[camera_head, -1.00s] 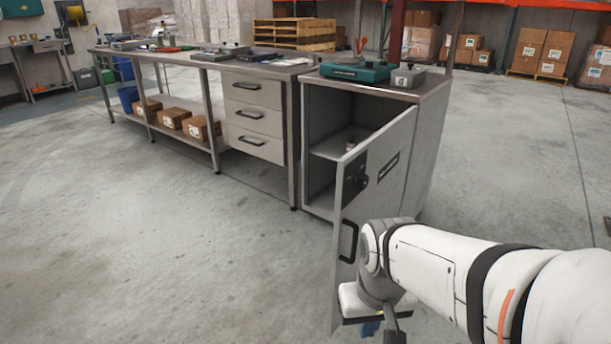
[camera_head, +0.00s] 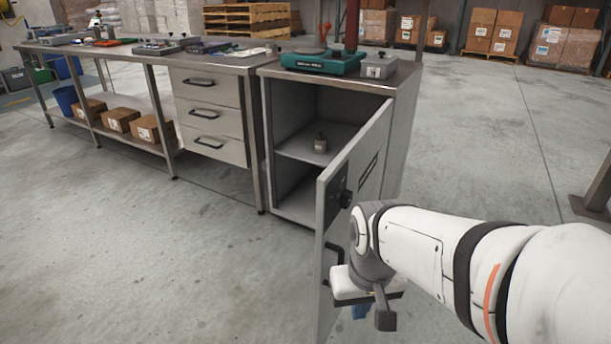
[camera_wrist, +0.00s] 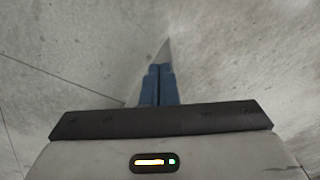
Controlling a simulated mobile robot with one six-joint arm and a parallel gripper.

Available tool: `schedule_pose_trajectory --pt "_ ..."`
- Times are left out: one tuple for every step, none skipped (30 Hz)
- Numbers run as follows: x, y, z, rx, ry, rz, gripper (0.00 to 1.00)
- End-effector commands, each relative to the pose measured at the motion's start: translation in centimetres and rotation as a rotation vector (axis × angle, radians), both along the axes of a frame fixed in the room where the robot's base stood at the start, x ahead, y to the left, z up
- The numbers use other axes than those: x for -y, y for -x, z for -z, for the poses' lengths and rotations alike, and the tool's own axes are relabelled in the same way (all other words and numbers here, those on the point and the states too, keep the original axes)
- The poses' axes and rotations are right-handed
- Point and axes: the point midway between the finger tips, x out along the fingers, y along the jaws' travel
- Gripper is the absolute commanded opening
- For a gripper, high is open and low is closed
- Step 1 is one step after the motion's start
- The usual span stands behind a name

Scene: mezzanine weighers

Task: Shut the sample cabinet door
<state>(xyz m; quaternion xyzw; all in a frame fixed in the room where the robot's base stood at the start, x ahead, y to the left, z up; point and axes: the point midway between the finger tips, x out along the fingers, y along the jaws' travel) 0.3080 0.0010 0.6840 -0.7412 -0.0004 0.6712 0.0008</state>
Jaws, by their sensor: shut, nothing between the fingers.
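The sample cabinet (camera_head: 278,145) stands at the right end of the bench. Its grey door (camera_head: 372,205) is hinged at the right and stands wide open, free edge toward me. My gripper (camera_head: 361,311) is low on the outer-face side, near the free edge; my wrist hides part of the door. Whether it touches the door I cannot tell. In the wrist view its blue fingers (camera_wrist: 159,85) are together and empty, over bare floor, with a pale pointed strip beyond the tips.
A small grey weight (camera_head: 320,143) stands on the cabinet's inner shelf. A teal scale (camera_head: 322,62) and a grey block (camera_head: 379,67) sit on top. A drawer unit (camera_head: 210,115) and bench adjoin at left. Floor is clear in front and right; a post foot (camera_head: 592,207) stands far right.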

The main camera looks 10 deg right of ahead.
Motion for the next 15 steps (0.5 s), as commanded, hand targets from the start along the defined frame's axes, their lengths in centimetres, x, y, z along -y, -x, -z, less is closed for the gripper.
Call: schedule_pose_trajectory --pt "0.0 0.0 0.0 0.000 0.000 0.000 0.00" --pt "0.0 0.0 0.0 0.000 0.000 0.000 0.00" --pt "0.0 0.0 0.0 0.000 0.000 0.000 0.00" --pt "0.0 0.0 0.0 0.000 0.000 0.000 0.00" --pt "0.0 0.0 0.0 0.000 0.000 0.000 0.00" --pt "0.0 0.0 0.0 0.000 0.000 0.000 0.00" --pt "0.0 0.0 0.0 0.000 0.000 0.000 0.00" --pt "0.0 0.0 0.0 0.000 0.000 0.001 0.00" --pt "0.0 0.0 -0.1 -0.003 -0.004 0.007 0.00" --pt "0.0 -0.1 -0.2 -0.007 -0.011 0.019 0.00" --pt "-0.1 -0.2 -0.4 -0.013 -0.021 0.036 0.00" --pt "-0.1 -0.4 -0.7 -0.025 -0.040 0.070 0.00" --pt "0.4 -0.6 -1.0 -0.036 -0.061 0.112 0.00" --pt "0.6 -0.9 -1.3 -0.051 -0.087 0.162 0.00" --pt "0.6 -1.3 -1.8 -0.074 -0.129 0.240 0.00"
